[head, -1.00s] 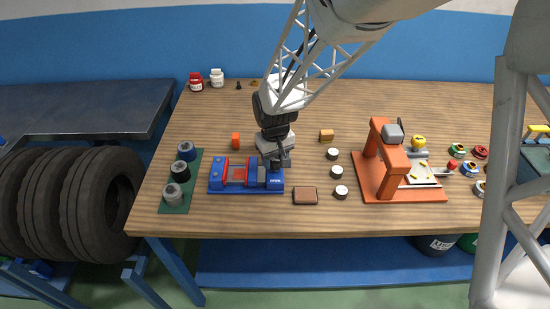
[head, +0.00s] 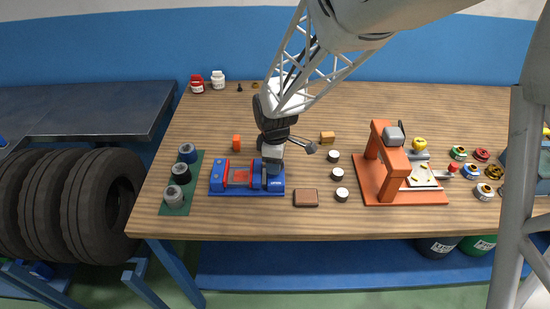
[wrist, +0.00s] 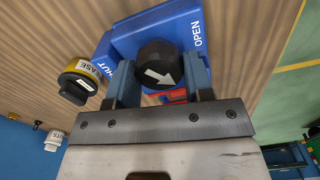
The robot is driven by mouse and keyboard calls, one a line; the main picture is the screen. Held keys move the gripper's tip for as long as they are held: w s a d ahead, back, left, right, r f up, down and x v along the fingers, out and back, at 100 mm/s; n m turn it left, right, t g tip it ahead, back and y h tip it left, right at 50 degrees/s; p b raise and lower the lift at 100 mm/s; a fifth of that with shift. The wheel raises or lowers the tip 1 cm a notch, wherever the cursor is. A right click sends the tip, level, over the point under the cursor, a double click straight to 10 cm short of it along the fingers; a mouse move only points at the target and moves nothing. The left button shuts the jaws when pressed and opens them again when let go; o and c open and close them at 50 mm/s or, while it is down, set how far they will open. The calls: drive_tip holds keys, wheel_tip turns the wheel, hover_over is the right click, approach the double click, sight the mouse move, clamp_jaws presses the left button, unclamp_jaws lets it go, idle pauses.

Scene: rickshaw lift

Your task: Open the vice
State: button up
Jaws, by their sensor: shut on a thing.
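The vice (head: 218,190) is blue with red jaw faces and stands at the left front of the table, a gap between its jaws. Its round black knob (wrist: 155,55) fills the middle of the wrist view, with a white arrow pointing right and down. On the blue vice end (wrist: 125,45), "OPEN" is printed on the right and "SHUT", partly hidden, on the left. My gripper (wrist: 163,78) is shut on the knob, one finger on each side. In the head view my gripper (head: 271,172) covers the vice's right end and hides the knob.
A green mat (head: 176,207) with several cylinders lies left of the vice. A brown block (head: 306,198) and several small round pieces lie to its right. An orange press (head: 375,165) stands farther right. A yellow-banded tin (wrist: 84,78) sits close beside my gripper.

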drive_tip(key=n, duration=0.5)
drive_tip(key=shift+n, duration=0.3)
drive_tip(key=n, duration=0.5)
drive_tip(key=shift+s, duration=0.15)
drive_tip(key=shift+n, duration=0.3)
drive_tip(key=o, duration=0.9)
drive_tip(key=shift+r, duration=0.15)
drive_tip(key=shift+r, duration=3.8)
drive_tip(key=shift+d, duration=0.1)
